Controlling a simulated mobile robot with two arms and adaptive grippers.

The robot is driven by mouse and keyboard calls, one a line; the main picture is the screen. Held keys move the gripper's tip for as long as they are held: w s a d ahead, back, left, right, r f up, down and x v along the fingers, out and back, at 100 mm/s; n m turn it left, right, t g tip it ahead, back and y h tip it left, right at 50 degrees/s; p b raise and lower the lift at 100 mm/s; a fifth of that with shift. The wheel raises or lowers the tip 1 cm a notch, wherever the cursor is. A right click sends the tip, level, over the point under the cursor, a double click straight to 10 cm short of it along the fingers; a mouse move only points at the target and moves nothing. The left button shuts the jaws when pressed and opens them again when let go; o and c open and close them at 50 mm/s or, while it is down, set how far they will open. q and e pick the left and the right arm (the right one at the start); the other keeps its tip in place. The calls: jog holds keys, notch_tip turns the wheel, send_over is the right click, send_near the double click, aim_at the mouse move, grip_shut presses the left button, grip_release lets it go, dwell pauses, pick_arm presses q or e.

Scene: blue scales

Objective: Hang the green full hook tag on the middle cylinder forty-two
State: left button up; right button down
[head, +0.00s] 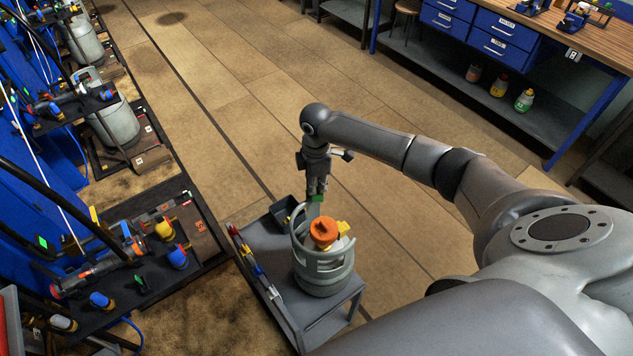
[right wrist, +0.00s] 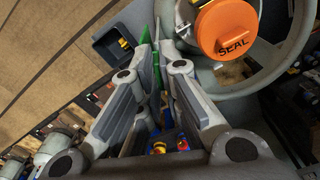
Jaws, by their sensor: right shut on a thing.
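My right gripper (head: 316,190) is shut on a green tag (head: 315,198), just above the back rim of a grey gas cylinder (head: 322,277) on a cart. In the right wrist view, the green tag (right wrist: 157,72) shows as a thin strip between the fingertips (right wrist: 158,50), beside the cylinder's collar (right wrist: 268,84). I cannot tell whether the tag touches the collar. The cylinder has an orange cap (head: 324,228), marked "SEAL" in the wrist view (right wrist: 233,32). No number is readable on it. My left gripper is out of view.
The grey cart (head: 262,240) carries a dark bin (head: 284,209) and small coloured items on its left edge. Other grey cylinders (head: 115,122) stand on scales at the left. A blue workbench (head: 485,45) is at the back right. The tiled floor between is clear.

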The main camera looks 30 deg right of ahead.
jog(key=shift+f+b, duration=0.5)
jog(key=shift+f, duration=0.5)
jog(key=c, duration=1.5)
grip_release()
jog(key=shift+c, duration=0.2)
jog(key=shift+r, duration=0.1)
jog(key=shift+r+p, duration=1.15)
jog(key=shift+r, duration=2.5)
